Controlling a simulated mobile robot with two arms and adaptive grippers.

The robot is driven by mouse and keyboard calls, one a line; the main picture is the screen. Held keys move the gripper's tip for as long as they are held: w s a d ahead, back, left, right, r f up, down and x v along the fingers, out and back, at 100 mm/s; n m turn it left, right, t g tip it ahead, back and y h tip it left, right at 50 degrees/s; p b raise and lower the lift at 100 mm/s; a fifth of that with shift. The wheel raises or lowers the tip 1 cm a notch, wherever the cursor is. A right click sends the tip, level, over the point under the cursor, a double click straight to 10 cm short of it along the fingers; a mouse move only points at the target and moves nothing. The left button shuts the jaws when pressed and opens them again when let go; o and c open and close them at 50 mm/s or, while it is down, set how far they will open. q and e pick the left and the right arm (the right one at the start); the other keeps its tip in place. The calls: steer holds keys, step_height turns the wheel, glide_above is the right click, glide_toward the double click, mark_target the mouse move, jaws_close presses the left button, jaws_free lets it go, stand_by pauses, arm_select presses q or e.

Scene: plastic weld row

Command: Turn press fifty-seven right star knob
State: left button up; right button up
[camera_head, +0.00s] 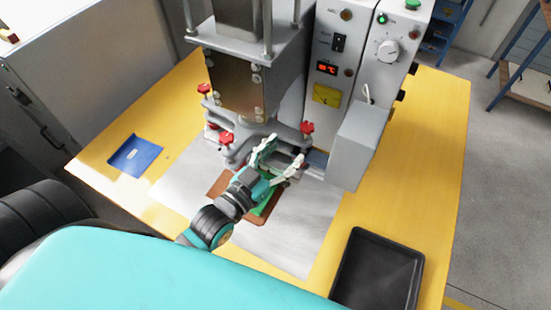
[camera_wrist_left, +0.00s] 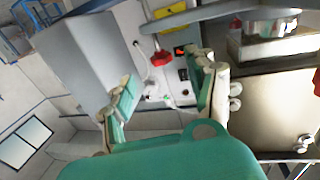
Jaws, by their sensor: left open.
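The press (camera_head: 235,85) stands on the yellow table (camera_head: 430,150). Its right star knob (camera_head: 308,127) is red and sits on the right end of the grey lower bracket. Other red knobs show at its left (camera_head: 204,88) and front left (camera_head: 226,138). My left gripper (camera_head: 284,151) is open and empty, just in front of the bracket, below and left of the right knob and apart from it. In the left wrist view a red star knob (camera_wrist_left: 161,58) lies beyond the gap between the open fingers (camera_wrist_left: 168,86). My right gripper is not in view.
A grey box (camera_head: 360,145) stands close to the right of the knob. A black tray (camera_head: 378,270) is at the front right, a blue sheet (camera_head: 134,155) at the left. The table's right side is clear.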

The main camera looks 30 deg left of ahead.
arm_select(q)
steer(key=v, duration=0.2)
steer(key=shift+s+a, duration=0.1)
steer(key=shift+s, duration=0.15)
stand_by(0.5)
